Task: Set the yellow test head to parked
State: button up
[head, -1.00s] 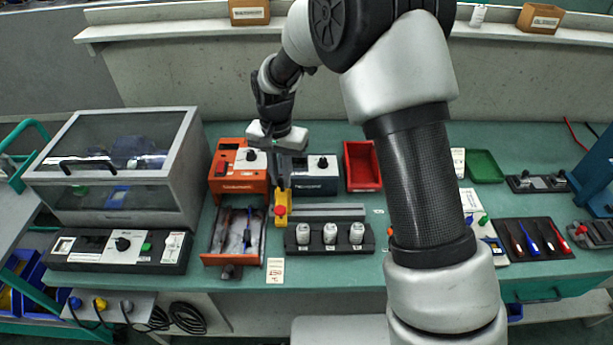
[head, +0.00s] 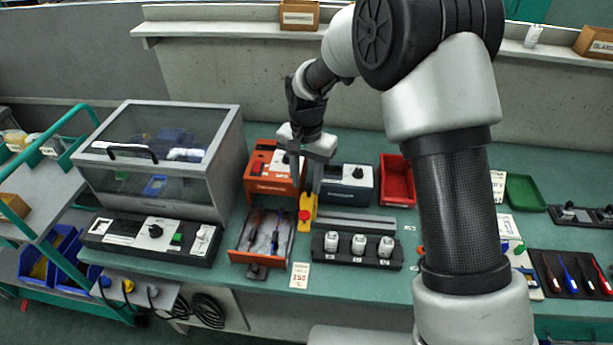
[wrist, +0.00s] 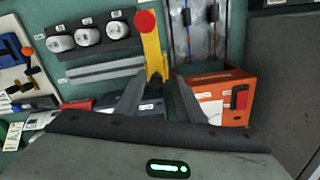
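The yellow test head (head: 307,208), with a red knob on top, stands at the left end of a grey slotted rail (head: 352,226). In the wrist view the yellow test head (wrist: 152,48) shows at top centre, with its red knob toward the top edge. My gripper (head: 306,190) points down at it from behind. In the wrist view my gripper (wrist: 159,78) has its two fingers apart, one on each side of the head's near end. I cannot tell whether either finger touches it. Nothing is seen gripped.
An orange unit (head: 272,172) and a dark blue unit (head: 345,184) stand close behind. An open drawer (head: 261,240) with tools lies left of the head. A rack (head: 356,262) with three white-capped items lies in front. A red bin (head: 397,180) is at right.

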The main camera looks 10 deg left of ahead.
notch_tip(320, 180, up, 18)
jog(key=shift+f+p, duration=0.25)
jog(key=shift+p, duration=0.1)
